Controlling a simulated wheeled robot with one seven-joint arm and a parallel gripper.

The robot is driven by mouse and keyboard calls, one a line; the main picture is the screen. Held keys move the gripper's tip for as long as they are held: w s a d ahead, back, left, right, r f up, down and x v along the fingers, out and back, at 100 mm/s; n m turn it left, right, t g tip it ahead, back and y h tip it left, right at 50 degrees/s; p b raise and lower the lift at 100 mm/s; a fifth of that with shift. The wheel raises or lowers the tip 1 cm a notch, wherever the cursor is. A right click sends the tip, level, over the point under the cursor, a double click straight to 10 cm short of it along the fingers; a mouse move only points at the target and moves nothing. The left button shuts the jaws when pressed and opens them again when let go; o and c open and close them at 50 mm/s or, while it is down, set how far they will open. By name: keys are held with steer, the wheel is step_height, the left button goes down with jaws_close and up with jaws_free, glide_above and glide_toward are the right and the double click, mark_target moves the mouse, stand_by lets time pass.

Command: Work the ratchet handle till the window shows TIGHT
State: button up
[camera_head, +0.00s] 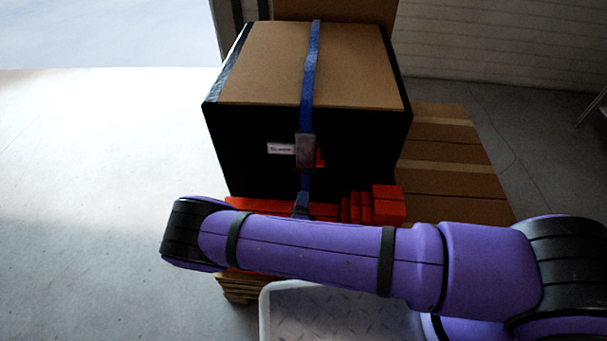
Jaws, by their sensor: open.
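The ratchet (306,150), a grey metal body with a small red part at its right, sits on the blue strap (311,75) against the front of a large black box (255,150). The strap runs over the box's tan top and down its front. A small white window label (280,148) lies just left of the ratchet; its lettering is too small to read. I cannot make out the handle's angle. My purple arm crosses below the ratchet, apart from it in the picture. My gripper does not show.
Red blocks (388,205) lie below the box front, partly hidden by my arm. A wooden pallet (240,290) shows underneath. Tan cartons (450,160) stand at right. A grey tread-plate platform (340,315) is in front. The floor at left is clear.

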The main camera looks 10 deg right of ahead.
steer(key=w+d+n+y, duration=0.1)
steer(key=w, duration=0.9)
steer(key=shift+d+r, duration=0.3)
steer(key=shift+d, duration=0.1)
jaws_close()
